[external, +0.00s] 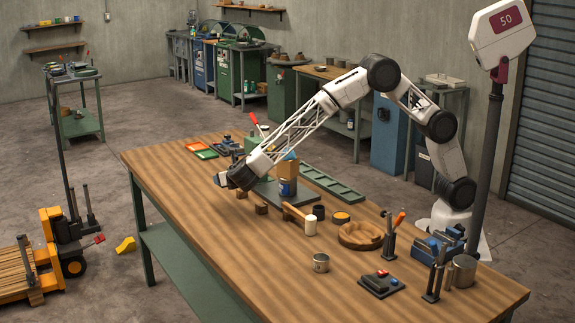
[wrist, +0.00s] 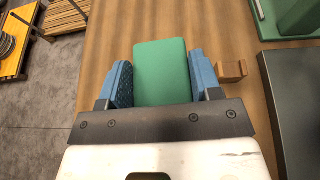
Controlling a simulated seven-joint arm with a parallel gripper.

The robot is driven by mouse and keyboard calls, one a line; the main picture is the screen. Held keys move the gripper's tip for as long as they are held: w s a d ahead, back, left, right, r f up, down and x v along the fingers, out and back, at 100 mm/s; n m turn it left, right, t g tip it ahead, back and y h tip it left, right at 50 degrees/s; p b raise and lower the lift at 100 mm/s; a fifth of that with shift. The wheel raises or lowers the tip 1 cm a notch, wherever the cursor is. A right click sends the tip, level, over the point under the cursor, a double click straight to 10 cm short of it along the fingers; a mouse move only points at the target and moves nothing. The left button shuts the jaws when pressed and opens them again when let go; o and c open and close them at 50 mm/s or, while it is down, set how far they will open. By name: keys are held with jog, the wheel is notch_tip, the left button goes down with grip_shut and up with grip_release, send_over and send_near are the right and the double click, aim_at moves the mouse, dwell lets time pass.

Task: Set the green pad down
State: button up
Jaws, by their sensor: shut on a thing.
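The green pad (wrist: 162,72) is a flat rectangle between the two blue fingers of my gripper (wrist: 159,66) in the wrist view. My gripper is shut on it, one finger at each side, and the pad's far end reaches past the fingertips. Bare wooden table (wrist: 108,35) shows around it. In the external view my gripper (external: 230,180) is low over the left part of the table (external: 200,215), and I cannot make out the pad there. I cannot tell whether the pad touches the table.
A small wooden block (wrist: 232,70) lies just right of the right finger. A dark grey plate (wrist: 292,105) is further right. The table's front left is clear.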

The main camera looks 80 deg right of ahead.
send_over(233, 224)
jog(key=shift+r+m+h, duration=0.15)
jog(key=shift+m+h, duration=0.15)
dwell(0.4)
jog(key=shift+w+f, duration=0.1)
jog(key=shift+f, duration=3.05)
jog(key=shift+f, duration=1.9)
jog(key=shift+f, duration=0.1)
jog(key=o, duration=0.9)
